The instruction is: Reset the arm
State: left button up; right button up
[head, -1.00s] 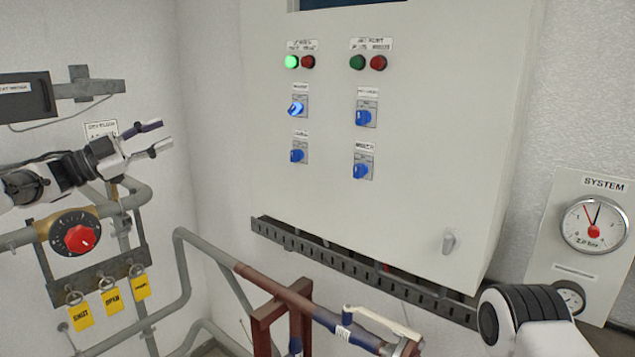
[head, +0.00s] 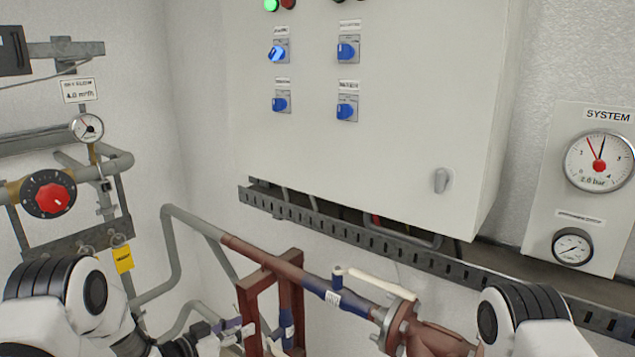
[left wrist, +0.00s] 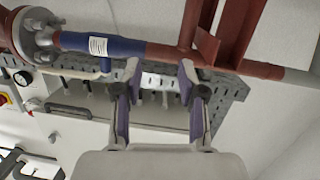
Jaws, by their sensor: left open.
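My left gripper (head: 238,333) is low in the head view, in front of the red-brown pipe stand. In the left wrist view its two purple-lined fingers (left wrist: 157,80) are spread apart with nothing between them. The pipe with a blue section (left wrist: 110,46) passes beyond the fingertips in that view. I cannot tell how far the fingertips are from it. Of my right arm (head: 520,318) only a white and black link shows at the lower right; its gripper is not in view.
A white control cabinet (head: 370,130) with blue switches fills the middle. A red dial (head: 48,194) and pipes are at the left. The red-brown pipe (head: 275,261) with a white-handled valve runs across the lower middle. A system gauge (head: 598,160) is at the right.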

pick_arm(q)
jog(key=s+a+f+n+g+y+b, duration=0.1)
jog(key=s+f+n+g+y+b, duration=0.35)
jog(key=s+f, duration=1.85)
jog(key=s+a+n+g+y, duration=0.1)
jog(key=s+a+g+y, duration=0.2)
jog(key=s, duration=0.8)
jog(key=s+a+n+g+y+p, duration=0.1)
jog(key=s+a+n+g+y, duration=0.1)
jog(key=s, duration=0.9)
jog(key=shift+a+f+g+y, duration=0.25)
jog(key=shift+a+g+y, duration=0.45)
jog(key=shift+g, duration=0.55)
